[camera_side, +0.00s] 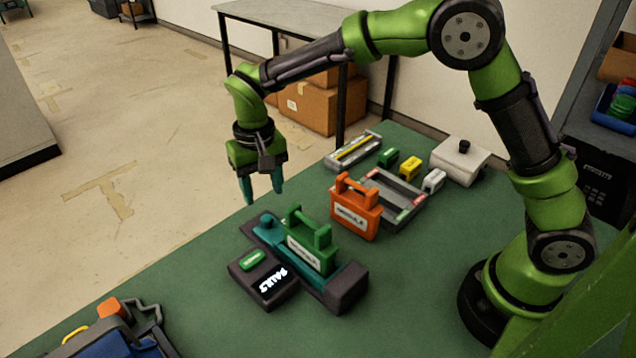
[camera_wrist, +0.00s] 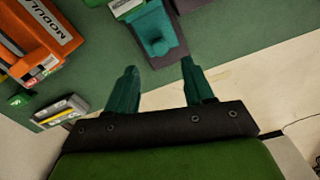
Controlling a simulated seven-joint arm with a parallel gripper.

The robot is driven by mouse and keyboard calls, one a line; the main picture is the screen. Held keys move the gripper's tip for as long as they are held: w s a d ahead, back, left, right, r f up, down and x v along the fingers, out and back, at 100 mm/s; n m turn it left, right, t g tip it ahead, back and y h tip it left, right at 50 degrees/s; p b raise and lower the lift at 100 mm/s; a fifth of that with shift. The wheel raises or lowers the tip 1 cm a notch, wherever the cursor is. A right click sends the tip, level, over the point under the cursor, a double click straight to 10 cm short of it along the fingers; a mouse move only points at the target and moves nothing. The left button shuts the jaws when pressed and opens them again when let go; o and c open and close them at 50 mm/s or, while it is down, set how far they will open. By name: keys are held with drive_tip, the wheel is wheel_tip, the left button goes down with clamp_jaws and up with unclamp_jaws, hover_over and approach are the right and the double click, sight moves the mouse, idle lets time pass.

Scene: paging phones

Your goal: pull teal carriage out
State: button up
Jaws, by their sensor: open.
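The teal carriage (camera_side: 266,229) lies on a dark base (camera_side: 347,286) on the green table. The fingers also show in the wrist view (camera_wrist: 163,88).
A dark box with a lit display (camera_side: 272,283) adjoins the base. An orange handled module (camera_side: 356,208) stands behind, before a grey tray (camera_side: 408,198). Small green (camera_side: 388,156) and yellow (camera_side: 410,167) blocks and a white lidded box (camera_side: 459,159) lie farther back.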

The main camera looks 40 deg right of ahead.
sight(266, 217)
wheel_tip(266, 217, down, 6)
drive_tip(key=shift+f, duration=0.25)
clamp_jaws()
idle(0.3)
